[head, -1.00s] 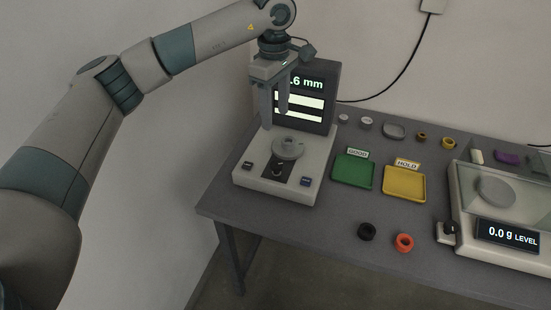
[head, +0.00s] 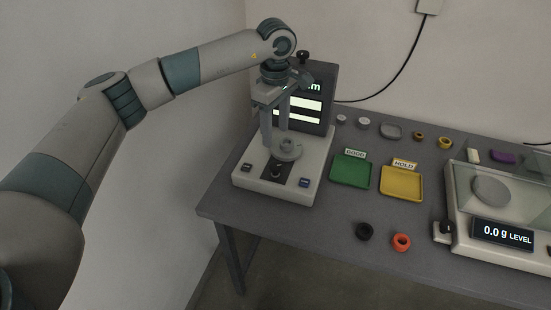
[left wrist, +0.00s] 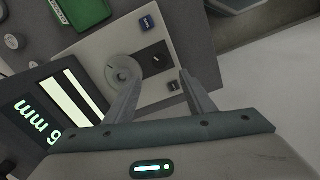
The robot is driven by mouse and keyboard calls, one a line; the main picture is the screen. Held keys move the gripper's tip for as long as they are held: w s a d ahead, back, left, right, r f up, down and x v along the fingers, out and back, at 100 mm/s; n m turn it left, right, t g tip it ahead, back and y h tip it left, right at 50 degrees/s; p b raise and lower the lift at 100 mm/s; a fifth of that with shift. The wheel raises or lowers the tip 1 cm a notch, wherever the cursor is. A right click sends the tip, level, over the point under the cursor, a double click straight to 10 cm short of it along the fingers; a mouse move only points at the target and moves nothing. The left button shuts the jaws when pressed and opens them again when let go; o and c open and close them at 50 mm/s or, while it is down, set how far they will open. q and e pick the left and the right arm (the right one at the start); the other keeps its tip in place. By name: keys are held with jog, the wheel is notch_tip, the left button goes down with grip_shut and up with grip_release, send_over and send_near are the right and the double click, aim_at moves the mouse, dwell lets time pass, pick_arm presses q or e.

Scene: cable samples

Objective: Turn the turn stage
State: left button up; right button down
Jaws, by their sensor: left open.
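The turn stage (head: 286,149) is a round grey disc with a raised hub, on a pale measuring device (head: 250,178) with a dark screen (head: 318,100) behind it. It also shows in the left wrist view (left wrist: 124,72), between the fingertips and a little beyond them on the left side. My left gripper (head: 274,148) is open and points down over the device, its fingers close to the stage; in the left wrist view its two fingers (left wrist: 160,75) stand wide apart with nothing between them. Contact with the stage cannot be told. My right gripper is not in view.
A green tray (head: 339,177) marked GOOD and a yellow tray (head: 389,188) marked HOLD stand right of the device. A scale (head: 460,232) stands at right. Several small parts line the back.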

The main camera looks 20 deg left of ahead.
aim_at(275, 166)
pick_arm(q)
notch_tip(275, 166, down, 11)
jog(key=p, duration=0.4)
jog(key=shift+f, duration=0.75)
